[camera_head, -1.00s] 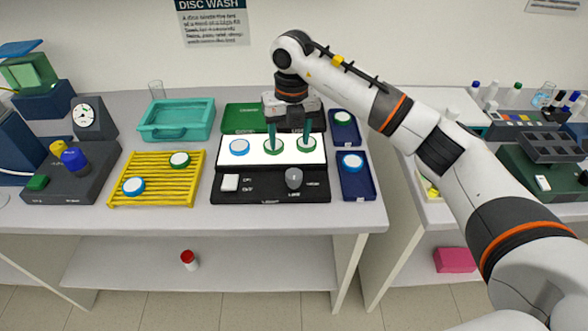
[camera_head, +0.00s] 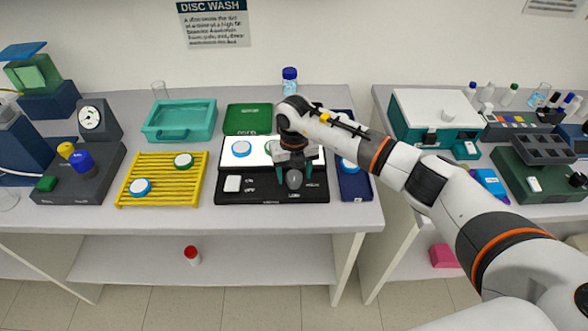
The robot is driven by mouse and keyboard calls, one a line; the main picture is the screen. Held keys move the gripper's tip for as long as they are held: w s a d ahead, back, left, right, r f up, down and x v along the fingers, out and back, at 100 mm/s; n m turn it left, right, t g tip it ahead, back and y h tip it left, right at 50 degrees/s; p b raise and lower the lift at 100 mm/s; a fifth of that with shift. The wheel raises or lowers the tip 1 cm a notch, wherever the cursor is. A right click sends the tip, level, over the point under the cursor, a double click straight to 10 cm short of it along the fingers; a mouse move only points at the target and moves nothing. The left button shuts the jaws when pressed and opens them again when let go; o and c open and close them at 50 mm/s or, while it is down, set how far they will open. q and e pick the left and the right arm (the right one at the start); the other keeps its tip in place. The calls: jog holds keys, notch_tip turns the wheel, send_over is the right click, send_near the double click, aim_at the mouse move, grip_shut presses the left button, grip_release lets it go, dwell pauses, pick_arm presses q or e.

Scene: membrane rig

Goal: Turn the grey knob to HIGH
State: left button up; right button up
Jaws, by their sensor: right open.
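The grey knob (camera_head: 294,179) sits on the front panel of the black light box (camera_head: 262,197), to the right of a white switch (camera_head: 232,184). Small white lettering surrounds the knob, too small to read surely; its pointer direction is not clear. My right gripper (camera_head: 295,172) is open, pointing down, with one green fingertip on each side of the knob. Whether the fingers touch it I cannot tell. The gripper body hides part of the lit white panel (camera_head: 262,158) behind. My left gripper is not in view.
A yellow rack (camera_head: 160,190) with two discs stands left of the light box. A teal tray (camera_head: 181,121) and a green case (camera_head: 247,118) are behind. A blue tray (camera_head: 353,187) lies close on the right, partly behind my arm. The table's front edge is clear.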

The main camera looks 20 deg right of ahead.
jog(key=c, duration=1)
jog(key=shift+f+n+b, duration=0.1)
jog(key=shift+n+b, duration=0.5)
jog(key=shift+b, duration=0.25)
jog(key=n+b, duration=0.8)
jog(key=b, duration=0.1)
jog(key=shift+n, duration=0.4)
jog(key=n+b, duration=0.3)
jog(key=n, duration=0.1)
jog(key=shift+n+b, duration=1.05)
jog(key=shift+n, duration=0.75)
jog(key=shift+r+n, duration=0.2)
jog(key=shift+n, duration=0.1)
jog(key=o, duration=1)
jog(key=shift+a, duration=0.1)
